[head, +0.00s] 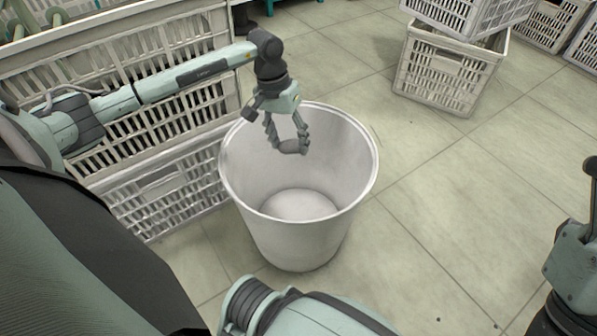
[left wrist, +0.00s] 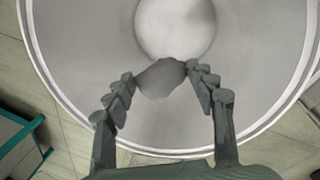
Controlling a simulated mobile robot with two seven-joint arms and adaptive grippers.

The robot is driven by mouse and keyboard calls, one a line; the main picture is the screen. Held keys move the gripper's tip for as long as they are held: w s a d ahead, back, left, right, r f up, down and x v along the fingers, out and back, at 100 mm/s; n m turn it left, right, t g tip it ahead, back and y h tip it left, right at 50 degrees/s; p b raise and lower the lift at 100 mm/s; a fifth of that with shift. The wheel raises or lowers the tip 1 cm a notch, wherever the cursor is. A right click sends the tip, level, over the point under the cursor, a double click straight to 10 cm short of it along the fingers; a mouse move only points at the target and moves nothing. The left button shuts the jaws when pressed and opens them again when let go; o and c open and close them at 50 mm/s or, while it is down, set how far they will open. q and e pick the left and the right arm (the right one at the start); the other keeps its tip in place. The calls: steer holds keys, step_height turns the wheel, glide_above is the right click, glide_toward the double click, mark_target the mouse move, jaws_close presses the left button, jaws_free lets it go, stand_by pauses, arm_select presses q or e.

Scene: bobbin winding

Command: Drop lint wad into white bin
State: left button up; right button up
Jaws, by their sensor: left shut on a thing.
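The white bin (head: 257,229) stands on the floor in the middle of the head view, upright and open at the top. No lint shows on the part of its bottom that I can see. My left gripper (head: 290,147) points down over the bin mouth. It is shut on the grey lint wad (left wrist: 162,79), which shows between the fingertips (left wrist: 160,72) in the left wrist view, with the bin's round bottom beyond it. At the right edge of the head view, part of my right arm and what looks like its gripper are cut off.
Stacked pale slatted crates (head: 160,190) stand close to the bin's left side. More crates (head: 447,70) stand at the back right. The tiled floor (head: 440,205) right of the bin is clear.

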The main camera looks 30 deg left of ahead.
arm_select(q)
steer(key=o, duration=0.8)
steer(key=shift+o, duration=0.2)
steer(key=shift+r, duration=0.1)
step_height(320, 180, up, 12)
steer(key=a, duration=0.2)
steer(key=shift+s, duration=0.2)
steer(key=shift+f, duration=0.2)
